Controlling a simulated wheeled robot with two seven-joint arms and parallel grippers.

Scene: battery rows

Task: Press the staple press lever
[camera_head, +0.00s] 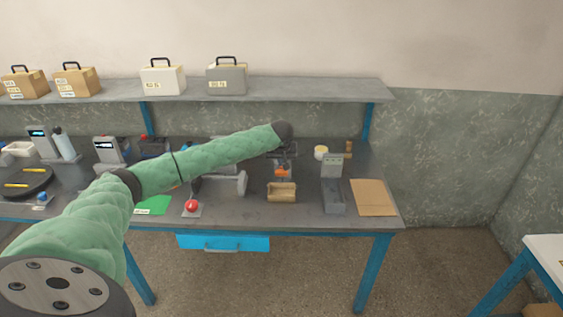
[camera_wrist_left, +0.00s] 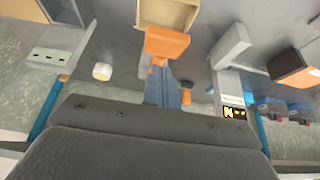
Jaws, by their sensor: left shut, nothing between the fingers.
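The staple press shows as an orange lever part (camera_head: 282,173) behind a small wooden tray (camera_head: 282,193) at the middle right of the bench. In the left wrist view the orange lever (camera_wrist_left: 166,44) sits large just beyond my gripper, with the tray (camera_wrist_left: 178,14) past it. My left gripper (camera_head: 283,152) points down over the press, shut and empty. A blue-grey part lies between its palm and the orange lever; I cannot tell whether it is my fingers or the press. The wrist hides the back of the press, and I cannot tell whether they touch. My right gripper is out of view.
A shelf (camera_head: 300,90) with cases runs behind.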

